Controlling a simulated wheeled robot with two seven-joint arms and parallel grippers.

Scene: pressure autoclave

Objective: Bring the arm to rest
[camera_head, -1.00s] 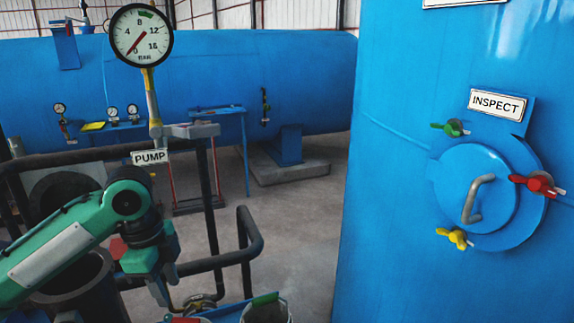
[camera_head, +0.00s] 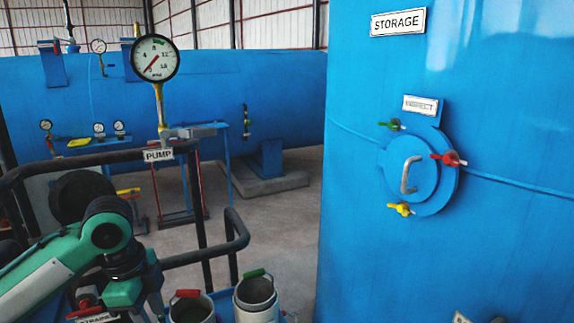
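My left arm (camera_head: 65,262), green with dark joints, comes in from the left at the lower left. Its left gripper (camera_head: 150,300) points down near the bottom edge, close to a metal can with a red handle (camera_head: 190,308). I see nothing clearly held, and the finger gap is too unclear to judge. My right arm and gripper are not in view.
The blue storage tank (camera_head: 500,240) fills the right, with a round hatch (camera_head: 425,178) and red, green and yellow clamps. A can with a green handle (camera_head: 256,296) stands at the bottom. A dark pipe rail (camera_head: 215,250) and PUMP gauge (camera_head: 155,58) stand beyond the arm.

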